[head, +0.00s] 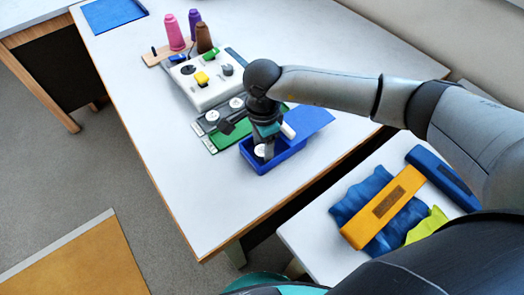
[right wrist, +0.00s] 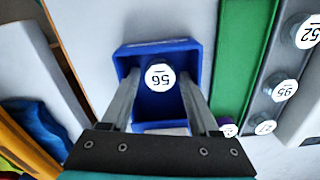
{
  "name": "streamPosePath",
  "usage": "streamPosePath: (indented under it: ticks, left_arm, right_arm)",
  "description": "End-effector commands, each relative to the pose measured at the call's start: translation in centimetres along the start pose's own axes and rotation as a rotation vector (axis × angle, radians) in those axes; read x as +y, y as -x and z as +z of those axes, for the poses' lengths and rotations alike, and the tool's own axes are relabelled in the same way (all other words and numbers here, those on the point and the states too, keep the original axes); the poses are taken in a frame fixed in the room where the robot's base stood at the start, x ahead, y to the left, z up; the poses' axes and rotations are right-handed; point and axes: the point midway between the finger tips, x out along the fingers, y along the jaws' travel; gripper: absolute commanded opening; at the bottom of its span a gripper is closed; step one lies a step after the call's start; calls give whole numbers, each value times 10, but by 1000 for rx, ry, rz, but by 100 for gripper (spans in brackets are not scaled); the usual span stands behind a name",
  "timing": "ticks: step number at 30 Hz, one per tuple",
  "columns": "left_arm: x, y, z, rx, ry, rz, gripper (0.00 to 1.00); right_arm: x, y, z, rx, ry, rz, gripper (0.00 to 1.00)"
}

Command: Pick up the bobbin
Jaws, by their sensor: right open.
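A bobbin with a round white top marked 56 (right wrist: 160,77) stands in a small blue box (right wrist: 194,52). In the head view the bobbin (head: 261,151) shows in the blue box (head: 286,163) at the table's right edge. My right gripper (head: 268,146) reaches down over the box. In the right wrist view my right gripper (right wrist: 159,82) is open, with one finger on each side of the bobbin's top. I cannot tell whether the fingers touch it. My left gripper is not in view.
More white-topped bobbins (right wrist: 285,90) stand on a grey strip beside a green strip (right wrist: 232,60). A white board with knobs (head: 200,83) and several thread cones (head: 173,32) stand farther back. A side table holds blue cloth and an orange bar (head: 382,208).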

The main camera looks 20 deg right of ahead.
Motion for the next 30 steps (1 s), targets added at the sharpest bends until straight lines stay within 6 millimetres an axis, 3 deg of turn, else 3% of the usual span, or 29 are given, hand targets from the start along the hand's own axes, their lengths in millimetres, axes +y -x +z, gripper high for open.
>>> streamPosePath:
  ticks: [2, 17, 30]
  left_arm:
    - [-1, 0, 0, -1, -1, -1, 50]
    - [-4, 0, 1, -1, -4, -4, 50]
    - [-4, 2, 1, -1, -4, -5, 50]
  right_arm:
    - [0, 1, 0, 0, 0, 0, 58]
    - [0, 1, 0, 0, -1, 0, 2]
    - [-1, 7, 0, -1, -1, -2, 0]
